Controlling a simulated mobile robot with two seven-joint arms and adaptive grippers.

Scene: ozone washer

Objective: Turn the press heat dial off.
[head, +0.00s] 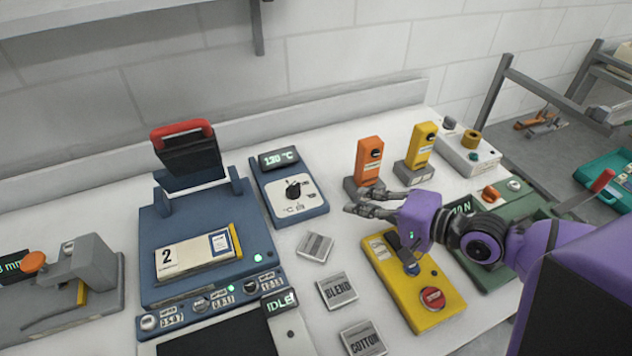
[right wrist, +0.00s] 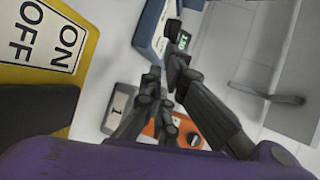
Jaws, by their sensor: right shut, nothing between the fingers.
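The blue heat control box (head: 268,209) stands right of the blue press (head: 160,268). Its display (head: 280,158) reads about 130 °C in lit digits. The black heat dial (head: 293,188) sits on the white face below the display; its exact setting is too small to read. My right gripper (head: 350,200) is shut and empty, to the right of the control box and apart from the dial. My left gripper is not in view.
An orange block (head: 369,160) and a yellow block (head: 421,146) stand behind my right gripper. A yellow switch box (head: 440,284) lies below my right wrist. Several grey label blocks (head: 316,246) lie right of the press. White table is bare between control box and gripper.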

